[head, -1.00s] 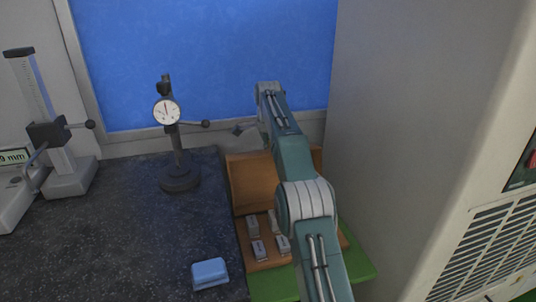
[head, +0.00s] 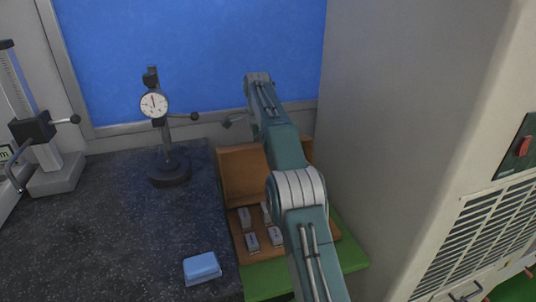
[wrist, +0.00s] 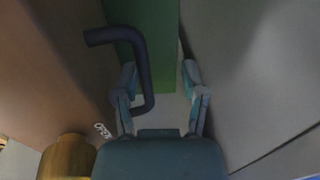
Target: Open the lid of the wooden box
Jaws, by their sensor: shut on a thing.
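The wooden box (head: 240,247) stands on a green surface, with several small grey blocks (head: 252,242) inside. Its lid (head: 241,176) stands raised at the back, so the inside shows. My arm crosses in front of the box and hides its right side. My gripper is at the far end of the arm, mostly hidden behind it in the head view. In the wrist view my gripper (wrist: 160,80) has its two fingers on either side of a narrow gap. A dark bent handle (wrist: 139,50) runs beside the left finger; the grip itself is not clear.
A dark speckled slab (head: 110,240) lies left of the box, with a dial gauge stand (head: 168,170) and a light blue block (head: 202,267). A tall grey cabinet (head: 400,120) stands close on the right. A blue panel (head: 190,65) is behind.

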